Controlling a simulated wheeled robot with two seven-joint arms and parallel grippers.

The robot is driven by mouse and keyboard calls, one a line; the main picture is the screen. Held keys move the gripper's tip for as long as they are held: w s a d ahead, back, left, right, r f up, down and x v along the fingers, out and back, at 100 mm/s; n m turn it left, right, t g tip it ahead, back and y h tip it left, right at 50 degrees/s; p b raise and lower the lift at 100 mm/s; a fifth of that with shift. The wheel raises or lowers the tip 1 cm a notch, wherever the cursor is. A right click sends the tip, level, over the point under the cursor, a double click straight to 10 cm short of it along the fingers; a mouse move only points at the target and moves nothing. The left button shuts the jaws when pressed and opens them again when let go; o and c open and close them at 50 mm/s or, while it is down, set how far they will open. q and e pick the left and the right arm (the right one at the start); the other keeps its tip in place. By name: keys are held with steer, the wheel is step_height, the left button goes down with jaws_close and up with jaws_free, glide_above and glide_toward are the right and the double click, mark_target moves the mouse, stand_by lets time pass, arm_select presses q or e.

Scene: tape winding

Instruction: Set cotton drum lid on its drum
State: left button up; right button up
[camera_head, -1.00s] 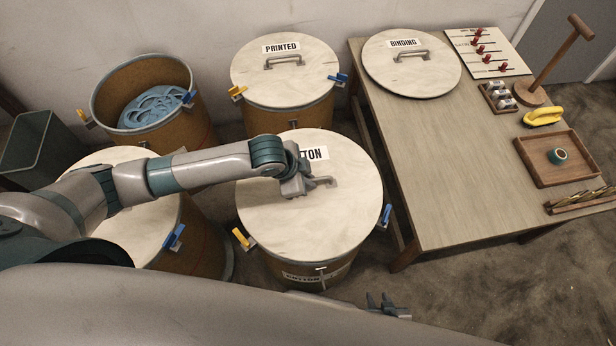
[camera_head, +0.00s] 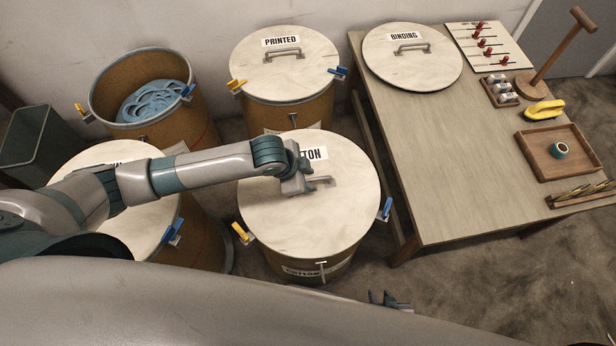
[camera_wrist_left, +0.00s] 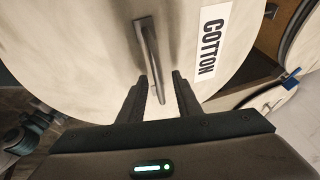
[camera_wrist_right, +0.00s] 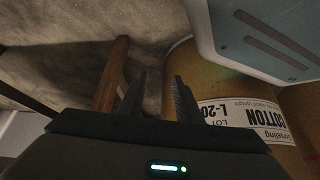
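The pale round cotton lid (camera_head: 290,220), with a COTTON label and a grey bar handle (camera_head: 322,182), lies over the top of the cotton drum (camera_head: 330,268) in the head view. It looks level and roughly centred; I cannot tell whether it is fully seated. My left gripper (camera_head: 300,184) is at the handle. In the left wrist view, the fingers of my left gripper (camera_wrist_left: 158,90) are apart, with the end of the handle (camera_wrist_left: 150,50) between them. My right gripper (camera_head: 385,300) is low in front of the drum. Its fingers are apart and empty in the right wrist view (camera_wrist_right: 160,90).
The drum has a yellow clamp (camera_head: 241,233) and a blue clamp (camera_head: 386,208) at its sides. Lidded drums stand behind (camera_head: 290,110) and left (camera_head: 150,225); an open drum (camera_head: 145,70) holds blue material. A table (camera_head: 440,180) stands close on the right.

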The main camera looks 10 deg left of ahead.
arm_select(q)
steer(key=shift+s+f, duration=0.1)
steer(key=shift+f, duration=0.05)
steer(key=v, duration=1.7)
steer(key=shift+r, duration=0.35)
steer(key=shift+p, duration=0.3)
